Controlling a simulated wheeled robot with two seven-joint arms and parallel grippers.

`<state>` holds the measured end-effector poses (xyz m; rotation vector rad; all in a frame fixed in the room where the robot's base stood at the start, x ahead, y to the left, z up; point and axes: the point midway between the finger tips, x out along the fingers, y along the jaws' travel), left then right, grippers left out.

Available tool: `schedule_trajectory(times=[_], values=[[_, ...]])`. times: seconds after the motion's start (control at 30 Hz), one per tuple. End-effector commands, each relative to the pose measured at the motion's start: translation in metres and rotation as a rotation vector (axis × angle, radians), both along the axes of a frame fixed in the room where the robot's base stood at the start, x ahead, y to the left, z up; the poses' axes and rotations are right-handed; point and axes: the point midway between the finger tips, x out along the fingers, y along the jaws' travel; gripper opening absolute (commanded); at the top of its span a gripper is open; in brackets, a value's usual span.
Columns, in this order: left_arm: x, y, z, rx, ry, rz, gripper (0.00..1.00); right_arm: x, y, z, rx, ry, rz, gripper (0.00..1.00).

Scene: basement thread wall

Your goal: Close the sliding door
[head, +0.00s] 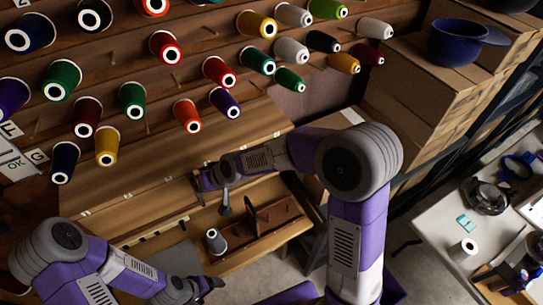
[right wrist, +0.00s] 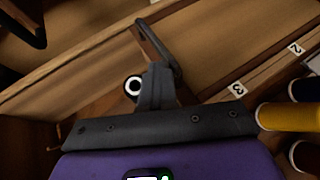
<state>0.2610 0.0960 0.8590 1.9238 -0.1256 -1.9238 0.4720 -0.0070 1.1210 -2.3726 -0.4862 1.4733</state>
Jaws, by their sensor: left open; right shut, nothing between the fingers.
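Long brown wooden panels (head: 130,185) run slanting below the thread wall; I take one to be the sliding door, but cannot tell which. An open shelf space below them shows a grey thread spool (head: 215,241) and a wooden holder (head: 268,218). My right gripper (head: 224,207) is shut and empty, above this space near the panels' lower edge; contact cannot be told. In the right wrist view its dark fingers (right wrist: 157,85) are together, with a white-ended spool (right wrist: 132,87) beyond them. My left gripper (head: 211,284) is open at the bottom, below the grey spool, apart from the panels.
Several coloured thread spools (head: 164,46) stick out on pegs above the panels. Cardboard boxes (head: 425,85) with a blue pot (head: 457,42) stand at upper right. A white table (head: 440,225) with tools and headphones is at right. Bare floor shows between.

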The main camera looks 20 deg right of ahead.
Motion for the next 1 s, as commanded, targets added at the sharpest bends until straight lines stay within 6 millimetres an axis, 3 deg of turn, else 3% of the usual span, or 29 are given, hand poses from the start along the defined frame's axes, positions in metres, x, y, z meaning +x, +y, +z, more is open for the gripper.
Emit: schedule_trajectory(times=[0.23, 0.4, 0.6, 0.8, 1.0], values=[[0.0, 0.0, -0.029, 0.0, 0.0, 0.0, 0.85, -0.001, -0.037, -0.005, 0.003, -0.003, 0.001, 0.0], [0.0, 0.0, -0.023, 0.0, 0.0, 0.0, 0.85, -0.017, -0.051, 0.033, 0.001, -0.008, 0.008, 0.0], [0.0, 0.0, -0.022, 0.0, 0.0, 0.0, 0.85, -0.033, -0.068, 0.063, 0.001, -0.006, 0.007, 0.0], [0.0, 0.0, -0.022, 0.0, 0.0, 0.0, 0.85, -0.041, -0.077, 0.078, 0.0, -0.003, 0.009, 0.0], [0.0, 0.0, -0.022, 0.0, 0.0, 0.0, 0.85, -0.043, -0.078, 0.08, 0.0, -0.001, 0.009, 0.0]])
